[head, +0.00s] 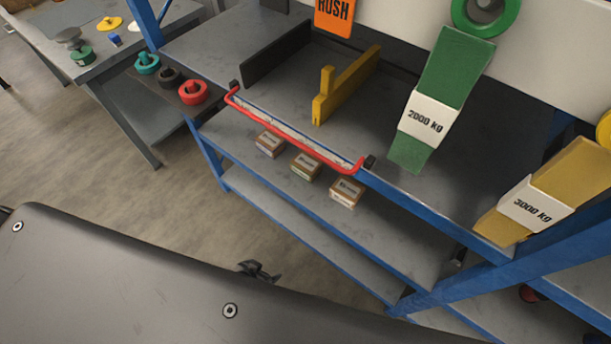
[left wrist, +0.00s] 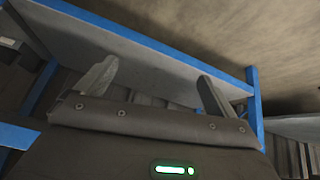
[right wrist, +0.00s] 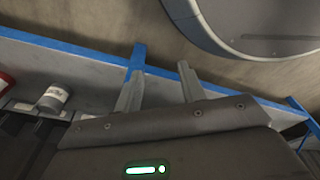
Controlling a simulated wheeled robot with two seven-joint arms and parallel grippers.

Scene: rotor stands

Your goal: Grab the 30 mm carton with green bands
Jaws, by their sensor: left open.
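Three small brown cartons with white labels stand in a row on the shelf below the worktop in the head view: a left one (head: 270,143), a middle one (head: 305,166) and a right one (head: 347,191). Their band colours are too small to tell apart. My left gripper (head: 260,270) shows as a small dark shape beyond the edge of my body, well short of the cartons. In the left wrist view its fingers (left wrist: 157,72) are apart and empty. In the right wrist view my right gripper (right wrist: 159,70) has its fingers apart with nothing between them.
A red rail (head: 295,134) runs along the worktop edge above the cartons. A yellow bracket (head: 345,84) and green 2000 kg strap (head: 455,70) are on the worktop. A blue post (head: 540,225) stands at right. The shelf in front of the cartons is clear.

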